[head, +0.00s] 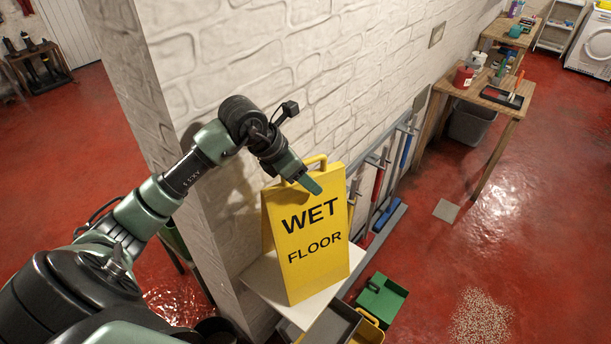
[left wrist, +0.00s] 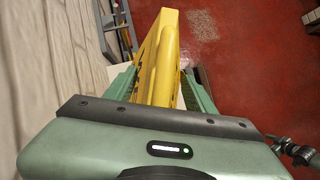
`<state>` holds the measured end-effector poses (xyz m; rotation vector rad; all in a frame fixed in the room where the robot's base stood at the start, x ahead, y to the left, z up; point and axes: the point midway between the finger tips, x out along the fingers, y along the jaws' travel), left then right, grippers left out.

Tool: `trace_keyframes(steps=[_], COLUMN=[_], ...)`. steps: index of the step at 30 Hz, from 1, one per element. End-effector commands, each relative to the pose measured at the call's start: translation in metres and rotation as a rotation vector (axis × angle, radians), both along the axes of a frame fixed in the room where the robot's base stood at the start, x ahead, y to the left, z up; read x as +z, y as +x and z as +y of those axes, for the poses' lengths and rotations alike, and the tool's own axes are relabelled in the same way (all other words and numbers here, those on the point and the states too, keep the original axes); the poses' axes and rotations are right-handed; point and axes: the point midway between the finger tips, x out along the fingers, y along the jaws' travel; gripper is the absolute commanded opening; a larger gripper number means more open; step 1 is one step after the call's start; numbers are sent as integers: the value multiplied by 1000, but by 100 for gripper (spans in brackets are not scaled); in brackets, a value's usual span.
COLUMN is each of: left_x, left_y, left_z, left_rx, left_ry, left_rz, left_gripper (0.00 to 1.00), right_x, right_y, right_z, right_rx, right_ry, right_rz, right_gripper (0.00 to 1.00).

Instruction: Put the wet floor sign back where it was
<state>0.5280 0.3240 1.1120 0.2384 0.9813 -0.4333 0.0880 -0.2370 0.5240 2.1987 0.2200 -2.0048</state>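The yellow wet floor sign (head: 312,243) stands upright on a small white surface (head: 268,281) beside the white brick pillar. Its face reads WET FLOOR, and a loop handle is on top. My left gripper (head: 303,182) is at the sign's top edge by the handle, with one green finger in front of the sign. In the left wrist view the yellow sign (left wrist: 160,62) runs between the two fingers of my left gripper (left wrist: 160,84). Whether both fingers press on it cannot be told. My right gripper is not in view.
A green dustpan-like tray (head: 381,300) and grey bins (head: 333,325) are below the sign. Long-handled tools (head: 380,190) hang along the brick wall. A wooden table (head: 488,95) stands farther right. Scattered specks (head: 481,318) lie on the open red floor at the lower right.

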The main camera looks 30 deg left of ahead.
Motion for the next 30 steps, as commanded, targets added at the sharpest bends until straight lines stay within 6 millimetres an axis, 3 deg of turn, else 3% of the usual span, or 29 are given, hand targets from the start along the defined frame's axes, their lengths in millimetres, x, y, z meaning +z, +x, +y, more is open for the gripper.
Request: trace_keyframes(steps=[8, 21, 30], left_x=[11, 84, 102], left_y=[-6, -48, -58], left_z=[5, 26, 30], left_rx=[2, 2, 1], left_ry=[2, 4, 0], left_rz=[-4, -3, 0], left_gripper=[55, 55, 55], right_x=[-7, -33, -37], right_y=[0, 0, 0], right_z=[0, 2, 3], right_rx=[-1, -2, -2], right_ry=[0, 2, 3], right_rz=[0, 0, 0], right_gripper=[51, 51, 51])
